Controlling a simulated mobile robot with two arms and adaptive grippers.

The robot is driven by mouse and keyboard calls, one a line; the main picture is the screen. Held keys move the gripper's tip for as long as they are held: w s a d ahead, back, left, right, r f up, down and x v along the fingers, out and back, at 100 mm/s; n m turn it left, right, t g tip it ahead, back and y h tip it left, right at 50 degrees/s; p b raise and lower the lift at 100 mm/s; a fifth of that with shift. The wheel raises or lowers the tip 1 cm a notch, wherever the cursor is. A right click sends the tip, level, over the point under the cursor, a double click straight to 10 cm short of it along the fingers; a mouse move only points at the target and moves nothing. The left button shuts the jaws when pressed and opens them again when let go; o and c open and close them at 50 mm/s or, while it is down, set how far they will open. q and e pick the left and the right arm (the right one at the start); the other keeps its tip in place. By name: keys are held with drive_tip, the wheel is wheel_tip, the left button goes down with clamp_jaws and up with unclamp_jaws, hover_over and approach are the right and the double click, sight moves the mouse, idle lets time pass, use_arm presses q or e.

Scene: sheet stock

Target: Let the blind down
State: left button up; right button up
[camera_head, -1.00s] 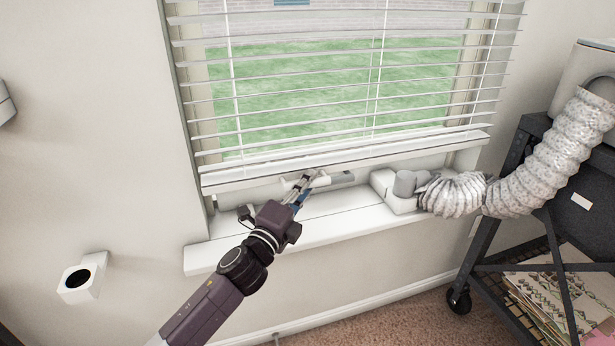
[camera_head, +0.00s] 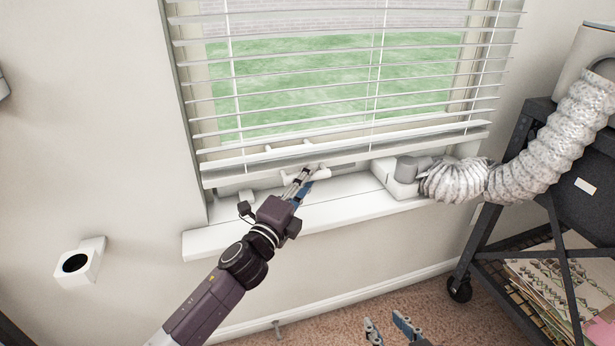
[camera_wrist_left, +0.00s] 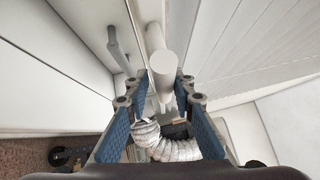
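The white slatted blind (camera_head: 330,93) hangs over the window with its bottom rail (camera_head: 420,146) a little above the sill. A white bar-like handle (camera_head: 318,171) is at the rail, beside my left gripper (camera_head: 304,176). In the left wrist view the white bar (camera_wrist_left: 163,66) lies between the tips of the two fingers, which stand apart with a narrow gap showing beside it; contact is not clear. My right gripper (camera_head: 390,328) is open and empty low in the head view, over the carpet.
The window sill (camera_head: 345,200) runs below the blind. A white box (camera_head: 398,184) with a flexible silver duct (camera_head: 530,150) sits at its right end, leading to a dark wheeled cart (camera_head: 580,180). A white wall holder (camera_head: 82,262) is at left.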

use_arm(q)
drive_tip(key=shift+o, duration=1.4)
drive_tip(key=shift+f, duration=0.2)
drive_tip(key=shift+r, duration=0.15)
drive_tip(key=v, duration=1.2)
